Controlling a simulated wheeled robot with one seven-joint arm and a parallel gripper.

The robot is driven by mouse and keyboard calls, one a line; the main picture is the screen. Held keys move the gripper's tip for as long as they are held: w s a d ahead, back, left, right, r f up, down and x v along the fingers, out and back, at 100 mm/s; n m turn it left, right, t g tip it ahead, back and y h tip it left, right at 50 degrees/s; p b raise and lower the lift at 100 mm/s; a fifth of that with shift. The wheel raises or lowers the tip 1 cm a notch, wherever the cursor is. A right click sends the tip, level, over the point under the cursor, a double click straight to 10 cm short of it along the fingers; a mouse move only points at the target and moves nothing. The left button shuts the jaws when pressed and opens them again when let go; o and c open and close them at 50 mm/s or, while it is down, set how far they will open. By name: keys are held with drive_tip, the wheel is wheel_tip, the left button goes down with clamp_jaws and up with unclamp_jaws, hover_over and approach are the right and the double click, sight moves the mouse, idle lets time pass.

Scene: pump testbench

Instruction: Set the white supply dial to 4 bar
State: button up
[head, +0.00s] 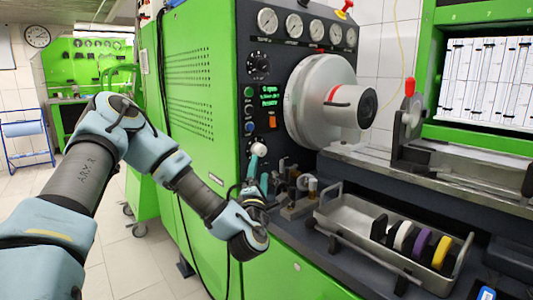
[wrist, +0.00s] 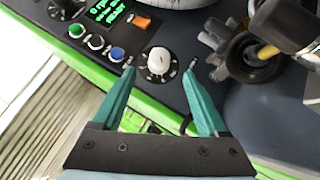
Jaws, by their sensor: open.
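The white supply dial (wrist: 159,60) is a round white knob with a scale around it on the dark panel. In the wrist view it sits beyond and between the fingertips of my gripper (wrist: 161,68). The teal fingers are open, with one to each side of the dial and apart from it. The scale marks are too small to read.
Green, white and blue buttons (wrist: 117,54) and an orange switch (wrist: 142,20) lie left of and above the dial. A dark fitting (wrist: 245,55) stands close on the right. A metal tray (head: 345,212) with coloured discs is at the bench front.

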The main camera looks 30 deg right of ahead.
sight(262, 152)
drive_tip(key=p+x, duration=0.2)
drive_tip(key=x, duration=0.8)
drive_tip(key=shift+p, duration=0.35)
clamp_jaws()
